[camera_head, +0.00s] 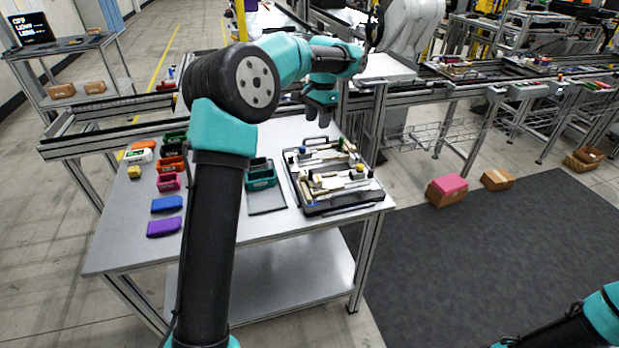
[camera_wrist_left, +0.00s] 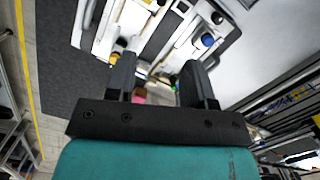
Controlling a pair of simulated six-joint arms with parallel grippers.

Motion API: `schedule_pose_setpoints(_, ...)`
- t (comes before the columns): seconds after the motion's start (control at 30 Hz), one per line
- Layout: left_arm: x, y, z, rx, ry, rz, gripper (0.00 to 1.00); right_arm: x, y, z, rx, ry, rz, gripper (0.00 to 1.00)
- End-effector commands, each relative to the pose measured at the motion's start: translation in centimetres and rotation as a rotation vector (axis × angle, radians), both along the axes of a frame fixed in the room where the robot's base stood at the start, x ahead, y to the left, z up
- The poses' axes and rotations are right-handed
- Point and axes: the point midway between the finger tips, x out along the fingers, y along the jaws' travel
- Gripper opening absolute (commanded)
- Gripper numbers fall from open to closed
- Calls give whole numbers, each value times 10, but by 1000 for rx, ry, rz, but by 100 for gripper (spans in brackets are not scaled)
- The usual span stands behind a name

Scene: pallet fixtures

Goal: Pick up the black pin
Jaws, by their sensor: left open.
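My left gripper (camera_head: 318,116) hangs above the back edge of the black pallet tray (camera_head: 345,208), pointing down. In the left wrist view its two fingers are spread (camera_wrist_left: 157,66), with nothing held between them. The tray holds pale fixtures with several small coloured pins, among them a blue-topped one (camera_wrist_left: 207,40). A small dark piece (camera_wrist_left: 217,18) shows near the tray's rim in the left wrist view. It may be the black pin, but it is too small to tell. My right gripper is out of view.
Teal bin (camera_head: 260,178) stands left of the tray.

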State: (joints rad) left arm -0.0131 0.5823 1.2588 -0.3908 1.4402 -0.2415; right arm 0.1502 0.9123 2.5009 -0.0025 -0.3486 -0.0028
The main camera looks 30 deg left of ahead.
Motion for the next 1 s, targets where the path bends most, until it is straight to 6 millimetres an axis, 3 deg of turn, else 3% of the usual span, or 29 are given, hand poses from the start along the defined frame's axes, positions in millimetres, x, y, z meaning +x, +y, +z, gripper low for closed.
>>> schedule_pose_setpoints(0.37, -1, 0, -13, 0, 2, -2, 48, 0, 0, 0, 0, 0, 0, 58)
schedule_pose_setpoints(1.0, -13, 5, -114, 1, 1, -2, 48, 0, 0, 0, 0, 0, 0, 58)
